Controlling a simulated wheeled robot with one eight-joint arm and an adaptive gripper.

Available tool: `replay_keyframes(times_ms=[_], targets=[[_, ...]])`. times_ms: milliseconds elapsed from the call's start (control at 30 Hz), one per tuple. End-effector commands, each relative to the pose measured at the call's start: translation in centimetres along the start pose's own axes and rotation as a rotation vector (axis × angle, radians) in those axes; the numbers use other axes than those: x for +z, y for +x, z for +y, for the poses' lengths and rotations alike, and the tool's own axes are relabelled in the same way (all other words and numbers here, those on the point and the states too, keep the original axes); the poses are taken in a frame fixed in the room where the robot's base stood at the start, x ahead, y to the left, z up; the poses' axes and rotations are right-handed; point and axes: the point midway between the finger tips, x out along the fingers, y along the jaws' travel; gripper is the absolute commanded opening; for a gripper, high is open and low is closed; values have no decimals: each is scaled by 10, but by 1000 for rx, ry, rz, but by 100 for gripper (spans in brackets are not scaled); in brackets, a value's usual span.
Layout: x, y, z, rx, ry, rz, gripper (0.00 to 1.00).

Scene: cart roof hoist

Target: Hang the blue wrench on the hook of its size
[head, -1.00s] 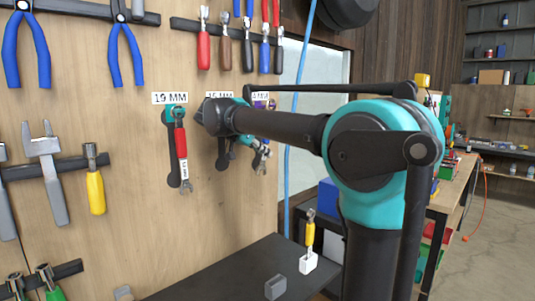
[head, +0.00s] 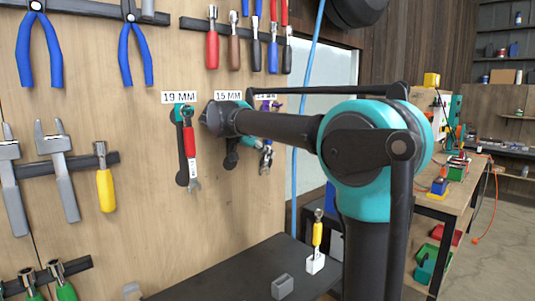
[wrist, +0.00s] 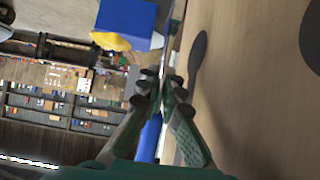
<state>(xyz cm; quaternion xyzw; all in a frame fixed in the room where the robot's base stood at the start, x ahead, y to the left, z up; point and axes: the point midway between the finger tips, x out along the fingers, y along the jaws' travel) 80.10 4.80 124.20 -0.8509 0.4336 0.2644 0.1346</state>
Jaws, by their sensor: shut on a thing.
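The blue wrench shows in the wrist view as a blue handle (wrist: 150,138) between the two green fingers of my gripper (wrist: 160,90), which is shut on it. The wrench's far end is hard to make out there. In the head view, my arm covers most of the spot under the 15 MM label (head: 228,95), so the hook there and how close the wrench is to it cannot be told. A dark wrench outline (wrist: 197,65) lies on the board just right of the fingers in the wrist view. The 19 MM label (head: 179,97) is above a red wrench (head: 190,143) hanging on the board.
A third label (head: 266,97) is partly covered, with a purple item near it. Pliers, screwdrivers and calipers hang on the board. Below, a dark shelf (head: 220,270) carries a grey block (head: 282,287) and a yellow-handled tool (head: 317,235) in a white holder.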

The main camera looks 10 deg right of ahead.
Motion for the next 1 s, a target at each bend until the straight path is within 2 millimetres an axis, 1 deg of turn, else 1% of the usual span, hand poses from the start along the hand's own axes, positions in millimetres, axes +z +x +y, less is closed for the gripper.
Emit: replay_keyframes(times_ms=[267,300,467,833,933,1000], targets=[[0,0,0,0,0,0,0],[0,0,0,0,0,0,11],[0,0,0,0,0,0,30],[-2,-1,3,0,0,0,30],[-6,-4,10,0,0,0,30],[-8,-5,19,0,0,0,30]])
